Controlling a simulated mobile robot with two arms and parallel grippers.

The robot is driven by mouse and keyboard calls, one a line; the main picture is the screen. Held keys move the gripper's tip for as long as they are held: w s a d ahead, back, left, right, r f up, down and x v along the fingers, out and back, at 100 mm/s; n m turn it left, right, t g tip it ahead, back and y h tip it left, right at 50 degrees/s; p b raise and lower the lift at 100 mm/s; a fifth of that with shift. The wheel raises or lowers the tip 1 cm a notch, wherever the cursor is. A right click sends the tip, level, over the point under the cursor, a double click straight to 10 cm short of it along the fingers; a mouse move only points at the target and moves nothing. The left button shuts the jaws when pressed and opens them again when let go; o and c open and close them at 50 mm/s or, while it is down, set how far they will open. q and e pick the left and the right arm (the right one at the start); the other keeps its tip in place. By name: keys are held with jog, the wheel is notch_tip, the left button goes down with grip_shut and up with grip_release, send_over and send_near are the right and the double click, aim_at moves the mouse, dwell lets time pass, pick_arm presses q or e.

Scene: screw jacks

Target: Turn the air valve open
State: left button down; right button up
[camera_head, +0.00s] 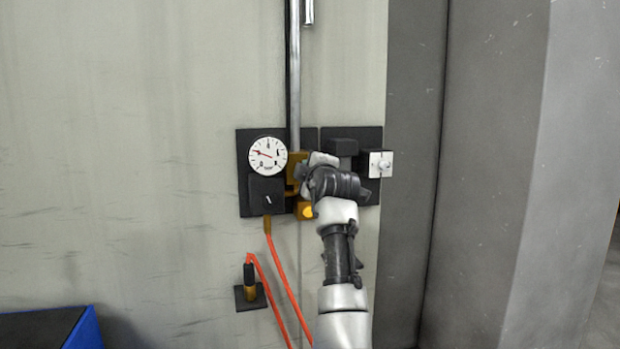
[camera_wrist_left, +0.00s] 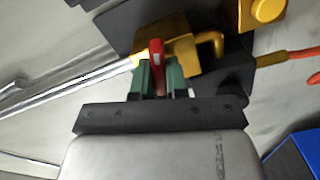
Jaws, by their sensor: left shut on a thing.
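The air valve's brass body (camera_head: 296,166) sits on a dark wall plate at the foot of a vertical metal pipe in the head view. Its red handle is hidden there behind my left arm. In the left wrist view the brass body (camera_wrist_left: 188,52) shows with the red handle (camera_wrist_left: 156,52) in front of it. My left gripper (camera_wrist_left: 159,76) has its green fingers on either side of the red handle and is shut on it. My right gripper is in neither view.
A round gauge (camera_head: 267,154) is left of the valve. An orange hose (camera_head: 283,285) hangs below it, near a small dark fitting (camera_head: 250,285). A white switch box (camera_head: 381,164) is on the right. A blue bin (camera_head: 86,331) stands lower left.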

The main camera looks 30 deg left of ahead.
pick_arm(q)
jog(key=shift+n+b, duration=0.35)
jog(key=shift+n, duration=1.35)
jog(key=c, duration=1.1)
grip_release()
jog(key=shift+f, duration=0.1)
jog(key=shift+c, duration=0.2)
jog(key=shift+a, duration=0.1)
